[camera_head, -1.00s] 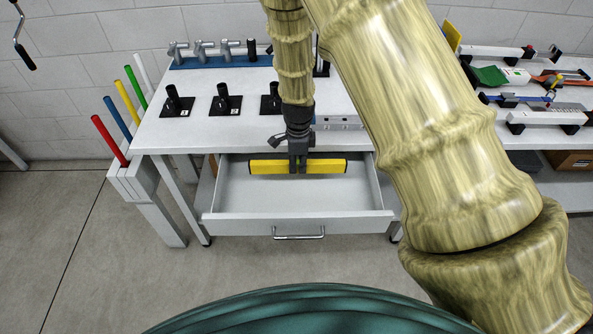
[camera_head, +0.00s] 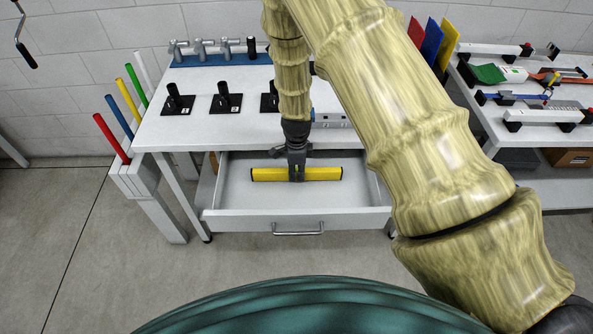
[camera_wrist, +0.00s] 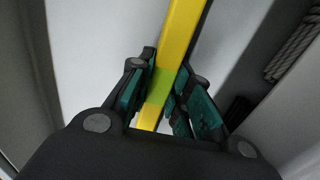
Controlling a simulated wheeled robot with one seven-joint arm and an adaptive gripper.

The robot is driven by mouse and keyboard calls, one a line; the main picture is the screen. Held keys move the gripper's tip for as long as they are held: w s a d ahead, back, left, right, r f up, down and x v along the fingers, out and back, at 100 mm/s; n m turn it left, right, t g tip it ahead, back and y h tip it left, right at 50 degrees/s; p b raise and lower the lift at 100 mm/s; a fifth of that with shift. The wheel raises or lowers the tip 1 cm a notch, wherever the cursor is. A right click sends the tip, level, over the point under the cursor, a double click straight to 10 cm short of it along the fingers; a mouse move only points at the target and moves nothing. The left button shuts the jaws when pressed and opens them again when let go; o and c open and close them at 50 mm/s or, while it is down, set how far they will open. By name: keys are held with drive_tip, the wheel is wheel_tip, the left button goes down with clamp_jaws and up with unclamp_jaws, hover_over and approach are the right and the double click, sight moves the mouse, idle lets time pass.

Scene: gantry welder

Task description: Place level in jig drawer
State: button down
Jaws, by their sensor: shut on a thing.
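The level (camera_head: 266,175) is a long yellow bar with dark ends. In the head view it lies crosswise within the outline of the open jig drawer (camera_head: 290,218). My gripper (camera_head: 297,177) reaches down from above and is shut on the level's middle. In the wrist view the yellow level (camera_wrist: 180,40) runs between the two teal-padded fingers (camera_wrist: 160,95), with a greenish vial patch at the grip. The drawer is light grey, with a handle on its front. Whether the level touches the drawer floor I cannot tell.
The workbench top (camera_head: 200,130) overhangs the back of the drawer, with black stands (camera_head: 226,98) and a blue clamp rack (camera_head: 220,60) on it. Coloured rods (camera_head: 111,138) stand at the left. Another table (camera_head: 545,140) with tools is at the right. The drawer floor around the level looks clear.

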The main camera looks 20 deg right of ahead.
drive_tip(key=shift+f, duration=0.15)
drive_tip(key=c, duration=1.3)
unclamp_jaws()
drive_tip(key=shift+w+f, duration=0.1)
drive_tip(key=shift+r+b, duration=1.45)
drive_tip(key=shift+r, duration=4.7)
